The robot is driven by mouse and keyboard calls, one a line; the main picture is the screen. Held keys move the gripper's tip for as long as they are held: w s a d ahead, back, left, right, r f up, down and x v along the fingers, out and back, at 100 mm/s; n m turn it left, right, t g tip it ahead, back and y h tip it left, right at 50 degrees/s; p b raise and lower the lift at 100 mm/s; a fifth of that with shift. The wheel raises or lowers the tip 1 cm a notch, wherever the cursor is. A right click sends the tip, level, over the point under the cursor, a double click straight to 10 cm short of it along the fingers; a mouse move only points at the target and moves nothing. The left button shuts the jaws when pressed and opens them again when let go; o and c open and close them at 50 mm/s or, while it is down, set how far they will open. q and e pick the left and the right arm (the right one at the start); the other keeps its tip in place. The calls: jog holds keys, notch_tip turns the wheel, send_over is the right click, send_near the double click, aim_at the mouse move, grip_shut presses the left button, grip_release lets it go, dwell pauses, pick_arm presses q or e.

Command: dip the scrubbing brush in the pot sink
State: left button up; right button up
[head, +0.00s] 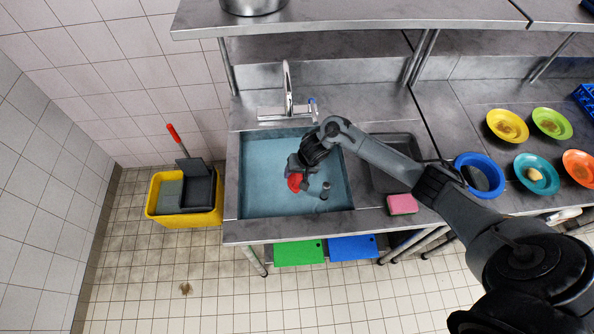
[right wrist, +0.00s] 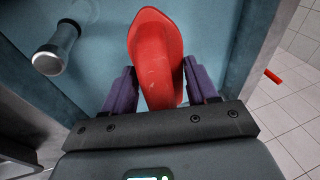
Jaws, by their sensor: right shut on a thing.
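The pot sink (head: 260,190) is a blue-filled rectangular basin in the steel counter, left of centre in the head view. My right gripper (head: 297,172) is over the sink. It is shut on the red scrubbing brush (head: 294,182), which shows as a red rounded shape. In the right wrist view the brush (right wrist: 157,55) sits between the two purple fingers (right wrist: 160,90), with blue behind it. The brush's underside is hidden. I cannot tell whether it touches the water. My left gripper is in neither view.
A grey upright pipe (head: 325,190) stands in the sink beside my gripper. A faucet (head: 288,95) rises behind it. A pink sponge (head: 403,204), a grey tray (head: 385,182) and a blue bowl (head: 470,160) are to the right. A yellow mop bucket (head: 165,213) stands left.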

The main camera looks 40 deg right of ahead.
notch_tip(320, 180, down, 6)
jog(key=b, duration=0.2)
jog(key=shift+f+b, duration=0.15)
jog(key=shift+b, duration=0.15)
jog(key=shift+f+b, duration=1)
jog(key=shift+f, duration=1.1)
